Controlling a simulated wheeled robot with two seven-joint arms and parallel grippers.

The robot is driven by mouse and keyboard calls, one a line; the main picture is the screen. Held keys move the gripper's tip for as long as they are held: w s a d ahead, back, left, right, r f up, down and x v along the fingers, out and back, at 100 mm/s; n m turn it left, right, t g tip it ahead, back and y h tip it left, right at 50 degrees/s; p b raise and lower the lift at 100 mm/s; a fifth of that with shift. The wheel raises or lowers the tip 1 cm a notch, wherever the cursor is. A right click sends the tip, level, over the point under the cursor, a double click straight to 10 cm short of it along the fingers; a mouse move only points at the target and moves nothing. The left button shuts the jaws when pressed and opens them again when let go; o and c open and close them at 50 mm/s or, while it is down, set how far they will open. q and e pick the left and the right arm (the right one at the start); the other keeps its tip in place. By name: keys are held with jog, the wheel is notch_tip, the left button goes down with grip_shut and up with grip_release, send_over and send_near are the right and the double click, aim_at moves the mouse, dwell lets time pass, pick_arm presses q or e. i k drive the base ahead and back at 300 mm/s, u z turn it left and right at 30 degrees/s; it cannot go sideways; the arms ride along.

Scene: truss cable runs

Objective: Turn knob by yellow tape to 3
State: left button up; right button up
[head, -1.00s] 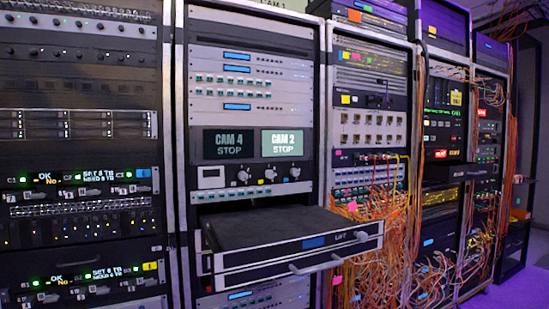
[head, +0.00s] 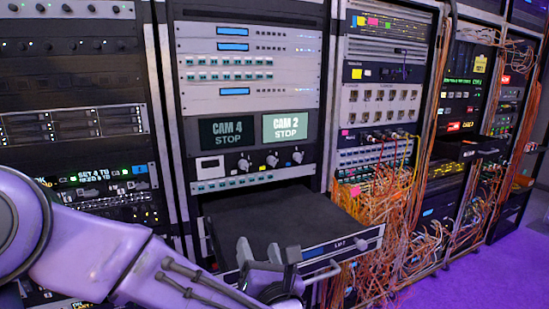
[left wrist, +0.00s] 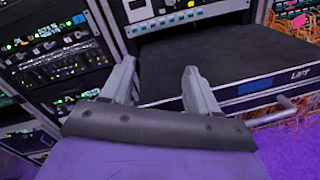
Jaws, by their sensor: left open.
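A row of three knobs sits on the grey panel (head: 224,168) below the CAM 4 and CAM 2 screens: a left knob (head: 244,165), a middle knob (head: 272,160) and a right knob (head: 297,157). The dial settings cannot be read. My left gripper (head: 268,254) is open and empty, below the knobs and in front of the pulled-out drawer. It also shows open in the left wrist view (left wrist: 160,68). My right gripper is not in view.
A black-topped drawer (head: 270,218) with a front handle juts out of the rack below the knob panel. Orange cables (head: 385,205) hang in the rack to its right. Purple floor (head: 500,265) is clear at the right.

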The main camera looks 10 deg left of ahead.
aim_at(271, 160)
jog(key=i, duration=1.1)
